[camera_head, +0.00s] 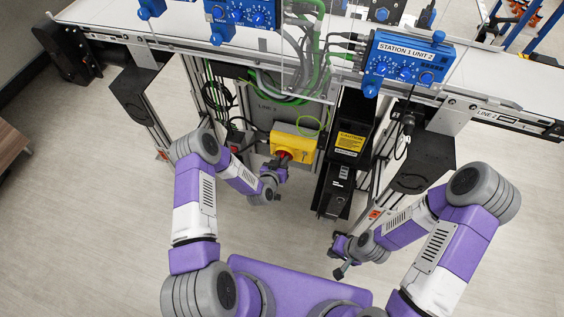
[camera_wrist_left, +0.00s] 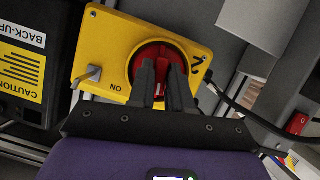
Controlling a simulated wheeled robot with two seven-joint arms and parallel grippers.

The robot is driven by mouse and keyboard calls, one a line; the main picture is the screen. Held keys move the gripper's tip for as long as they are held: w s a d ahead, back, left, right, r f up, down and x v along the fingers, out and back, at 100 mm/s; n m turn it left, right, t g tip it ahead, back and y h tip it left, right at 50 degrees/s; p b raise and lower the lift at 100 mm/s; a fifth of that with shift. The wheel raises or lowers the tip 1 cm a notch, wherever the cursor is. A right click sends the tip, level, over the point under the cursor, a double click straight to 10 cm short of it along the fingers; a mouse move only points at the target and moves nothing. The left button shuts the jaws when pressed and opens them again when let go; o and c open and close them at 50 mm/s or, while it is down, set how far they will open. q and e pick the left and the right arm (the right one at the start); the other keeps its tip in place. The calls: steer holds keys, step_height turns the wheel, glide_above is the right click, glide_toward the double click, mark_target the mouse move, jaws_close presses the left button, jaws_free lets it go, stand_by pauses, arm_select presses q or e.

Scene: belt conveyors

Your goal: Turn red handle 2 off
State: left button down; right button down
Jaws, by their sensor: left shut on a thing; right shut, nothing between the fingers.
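The yellow switch box (camera_head: 305,146) hangs below the conveyor, and it also shows in the left wrist view (camera_wrist_left: 117,47). Red handle 2 (camera_wrist_left: 160,52) is a round red knob on its face, with a "2" to its right and "ON" printed to its lower left. In the head view, the handle (camera_head: 283,154) is partly covered by my left gripper (camera_head: 282,166). My left gripper (camera_wrist_left: 163,78) is shut on the handle's grip, which is mostly hidden between the dark fingers. My right gripper (camera_head: 340,270) is shut and empty, low at the right, away from the box.
A black unit with a yellow caution label (camera_head: 351,143) stands right of the box. A red switch (camera_wrist_left: 298,123) is on a grey housing at the right in the wrist view. The conveyor (camera_head: 135,30) runs above; blue station units (camera_head: 408,58) sit on it.

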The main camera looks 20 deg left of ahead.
arm_select(q)
steer(key=shift+a+f+n+t+h, duration=0.15)
steer(key=shift+n+h, duration=0.6)
steer(key=shift+n, duration=0.4)
steer(key=shift+r+n+t+h, duration=0.15)
steer(key=shift+n+h, duration=0.6)
steer(key=shift+n, duration=0.4)
steer(key=shift+f, duration=0.1)
steer(key=c, duration=1.1)
jaws_free()
steer(key=shift+c, duration=0.2)
steer(key=p+v, duration=0.2)
steer(key=v, duration=0.5)
steer(key=shift+s, duration=0.25)
